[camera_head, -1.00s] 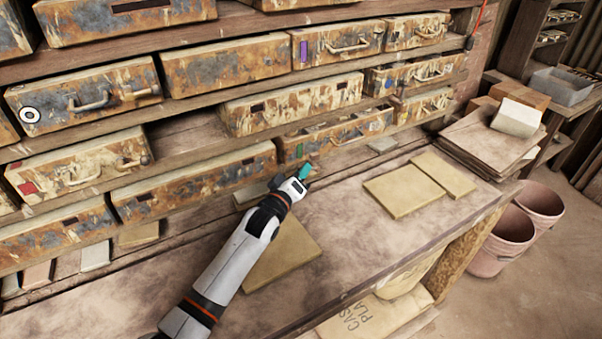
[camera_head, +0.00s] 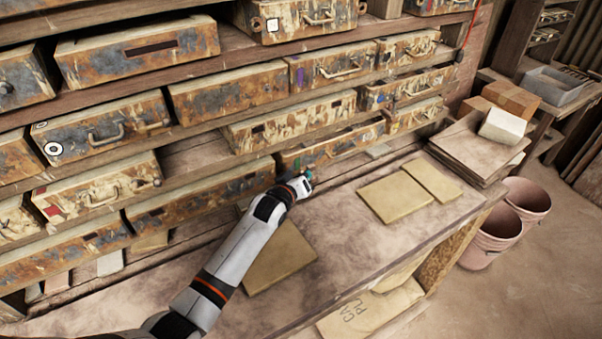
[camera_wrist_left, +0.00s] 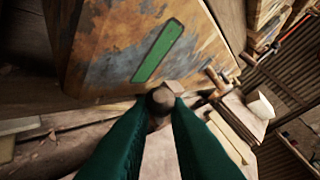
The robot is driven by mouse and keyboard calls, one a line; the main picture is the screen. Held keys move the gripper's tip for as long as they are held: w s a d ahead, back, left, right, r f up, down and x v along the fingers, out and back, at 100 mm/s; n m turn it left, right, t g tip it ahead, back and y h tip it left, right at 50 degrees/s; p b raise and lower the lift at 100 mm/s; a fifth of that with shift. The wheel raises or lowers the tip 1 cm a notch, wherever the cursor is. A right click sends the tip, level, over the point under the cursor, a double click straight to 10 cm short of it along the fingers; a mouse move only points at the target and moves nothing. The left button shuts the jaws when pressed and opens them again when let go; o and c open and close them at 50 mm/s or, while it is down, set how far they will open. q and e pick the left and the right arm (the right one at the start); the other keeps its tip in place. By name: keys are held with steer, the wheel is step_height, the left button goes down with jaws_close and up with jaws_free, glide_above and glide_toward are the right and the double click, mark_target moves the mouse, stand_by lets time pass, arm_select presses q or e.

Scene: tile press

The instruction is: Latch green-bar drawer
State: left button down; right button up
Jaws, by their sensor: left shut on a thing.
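The green-bar drawer (camera_head: 345,140) is a rusty, paint-worn box front in the lowest row of the rack. Its green bar (camera_wrist_left: 158,50) shows clearly in the left wrist view, with the drawer front (camera_wrist_left: 105,45) tilted in the picture. My left gripper (camera_head: 309,177) is at the lower left of this drawer. In the left wrist view its two dark green fingers (camera_wrist_left: 160,105) are shut on a round brown knob (camera_wrist_left: 161,97) just below the green bar. The fingers hide part of the knob and how it joins the drawer. My right gripper is not in view.
The bench (camera_head: 340,235) runs below the rack, with tan tiles (camera_head: 395,198) lying on it. Another tile (camera_head: 280,262) lies beneath my left forearm. Other drawers (camera_head: 290,122) sit close above. Pink buckets (camera_head: 527,198) stand on the floor at right.

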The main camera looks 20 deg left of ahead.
arm_select(q)
steer(key=c, duration=1.5)
jaws_free()
